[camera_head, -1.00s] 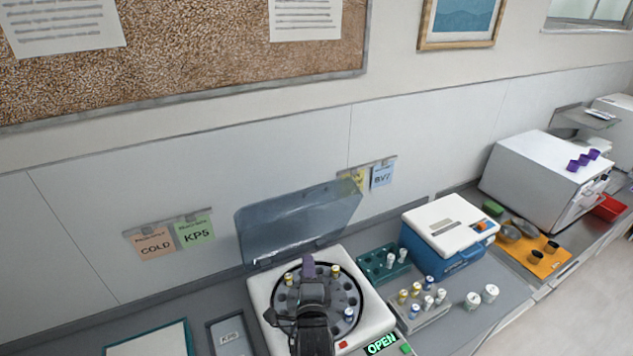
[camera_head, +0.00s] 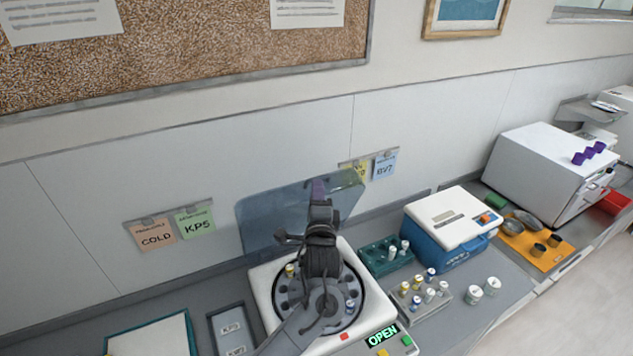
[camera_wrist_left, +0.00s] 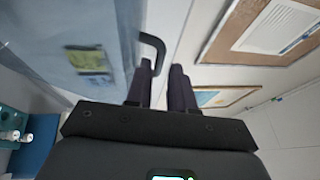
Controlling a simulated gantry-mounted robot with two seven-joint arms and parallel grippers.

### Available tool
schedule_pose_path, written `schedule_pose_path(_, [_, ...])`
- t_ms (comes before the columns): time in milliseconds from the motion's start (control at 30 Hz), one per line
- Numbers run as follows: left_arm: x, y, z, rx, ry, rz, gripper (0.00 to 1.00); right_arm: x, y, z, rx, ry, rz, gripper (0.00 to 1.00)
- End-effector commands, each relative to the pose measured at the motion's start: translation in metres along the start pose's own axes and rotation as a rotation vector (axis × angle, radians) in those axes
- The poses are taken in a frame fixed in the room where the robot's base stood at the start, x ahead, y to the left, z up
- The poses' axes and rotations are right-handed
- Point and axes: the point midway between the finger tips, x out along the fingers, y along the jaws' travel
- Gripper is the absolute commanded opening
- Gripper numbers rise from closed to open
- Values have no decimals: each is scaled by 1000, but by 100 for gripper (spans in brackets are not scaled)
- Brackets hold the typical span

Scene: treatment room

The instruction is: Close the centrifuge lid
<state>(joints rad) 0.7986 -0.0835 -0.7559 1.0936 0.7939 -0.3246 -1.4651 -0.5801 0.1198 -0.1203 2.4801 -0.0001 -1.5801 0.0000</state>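The centrifuge (camera_head: 262,290) is a white unit with a dark round rotor (camera_head: 285,303) and a green OPEN display. Its translucent blue lid (camera_head: 268,218) stands raised at the back. My left gripper (camera_head: 318,188) is over the rotor, with its purple fingertips in front of the lid's upper part. In the left wrist view, the fingers (camera_wrist_left: 163,72) are apart with a narrow, empty gap. A black bracket-shaped handle (camera_wrist_left: 154,46) on the lid's edge lies just beyond the fingertips, nearer the left finger; contact is unclear. My right gripper is out of view.
A teal rack (camera_head: 372,262) and a grey vial rack (camera_head: 420,309) stand right of the centrifuge. A blue box with white top (camera_head: 450,215) is farther right. A grey tray (camera_head: 226,318) lies left. The wall with paper notes (camera_head: 197,222) is close behind the lid.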

Motion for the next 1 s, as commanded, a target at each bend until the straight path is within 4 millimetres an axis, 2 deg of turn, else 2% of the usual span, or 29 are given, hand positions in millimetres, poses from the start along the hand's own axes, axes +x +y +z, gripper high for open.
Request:
schedule_pose_path(100, [15, -1, 0, 1, -1, 0, 23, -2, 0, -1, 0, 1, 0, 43])
schedule_pose_path(300, [30, 0, 0, 0, -1, 1, 23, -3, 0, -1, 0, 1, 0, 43])
schedule_pose_path(767, [36, 1, 0, 0, 1, 1, 23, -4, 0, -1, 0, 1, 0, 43])
schedule_pose_path(933, [36, 1, 0, 0, 1, 1, 0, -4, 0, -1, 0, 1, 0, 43])
schedule_pose_path(1000, [36, 1, 0, 0, 1, 1, 0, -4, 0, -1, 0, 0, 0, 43])
